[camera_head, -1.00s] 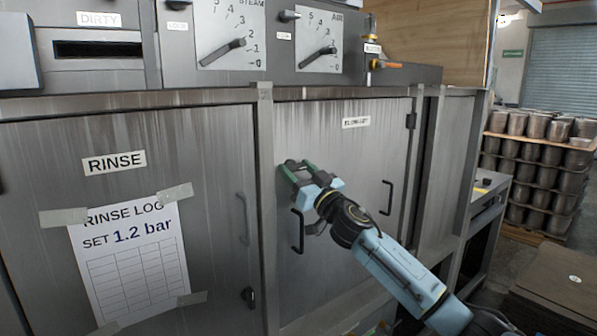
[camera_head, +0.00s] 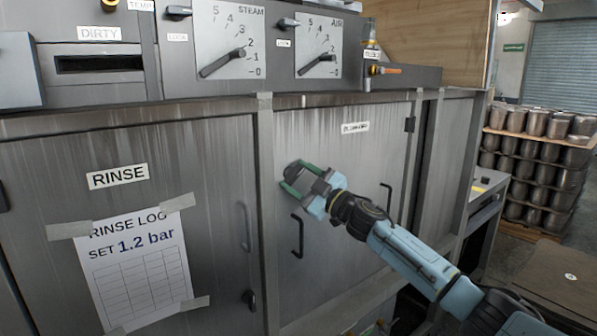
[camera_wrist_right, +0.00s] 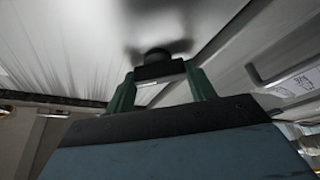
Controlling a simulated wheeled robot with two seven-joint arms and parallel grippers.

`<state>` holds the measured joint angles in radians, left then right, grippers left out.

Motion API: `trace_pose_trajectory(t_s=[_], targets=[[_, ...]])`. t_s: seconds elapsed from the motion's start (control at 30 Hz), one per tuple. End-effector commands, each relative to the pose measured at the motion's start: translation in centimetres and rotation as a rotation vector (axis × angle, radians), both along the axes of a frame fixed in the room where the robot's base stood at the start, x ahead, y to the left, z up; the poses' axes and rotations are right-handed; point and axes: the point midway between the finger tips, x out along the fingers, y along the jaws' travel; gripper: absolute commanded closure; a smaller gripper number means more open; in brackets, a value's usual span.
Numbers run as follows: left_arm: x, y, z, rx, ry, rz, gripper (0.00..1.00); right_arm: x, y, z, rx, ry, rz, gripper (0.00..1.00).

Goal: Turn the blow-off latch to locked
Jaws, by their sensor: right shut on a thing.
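The blow-off door (camera_head: 345,250) is a grey steel panel with a label (camera_head: 355,127) that is too blurred to read surely. Its latch (camera_head: 293,169) is a dark turning piece near the door's left edge, mostly covered by my gripper. My right gripper (camera_head: 292,178) is shut on the latch, its two green fingers on either side. In the right wrist view the dark latch (camera_wrist_right: 158,62) stands between the fingers, against the blurred steel. I cannot tell the latch's exact angle. My left gripper is not in view.
The rinse door (camera_head: 150,135) with a taped log sheet (camera_head: 137,272) is at left. Steam (camera_head: 229,42) and air (camera_head: 318,48) gauges are above. Stacked pots (camera_head: 540,160) stand far right.

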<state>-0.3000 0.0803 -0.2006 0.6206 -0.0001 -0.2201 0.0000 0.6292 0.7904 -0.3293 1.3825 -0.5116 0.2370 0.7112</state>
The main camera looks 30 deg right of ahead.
Motion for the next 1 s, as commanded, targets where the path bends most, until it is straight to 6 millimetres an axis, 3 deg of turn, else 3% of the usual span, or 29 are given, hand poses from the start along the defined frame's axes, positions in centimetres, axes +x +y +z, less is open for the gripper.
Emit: trace_pose_trajectory(t_s=[0.6, 1.0], targets=[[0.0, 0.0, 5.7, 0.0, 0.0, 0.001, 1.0, 0.0, -0.2, 0.5, -0.578, -0.043, -0.002, 0.68], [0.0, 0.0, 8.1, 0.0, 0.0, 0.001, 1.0, 0.0, -0.1, 0.4, -0.822, -0.064, -0.001, 0.68]])
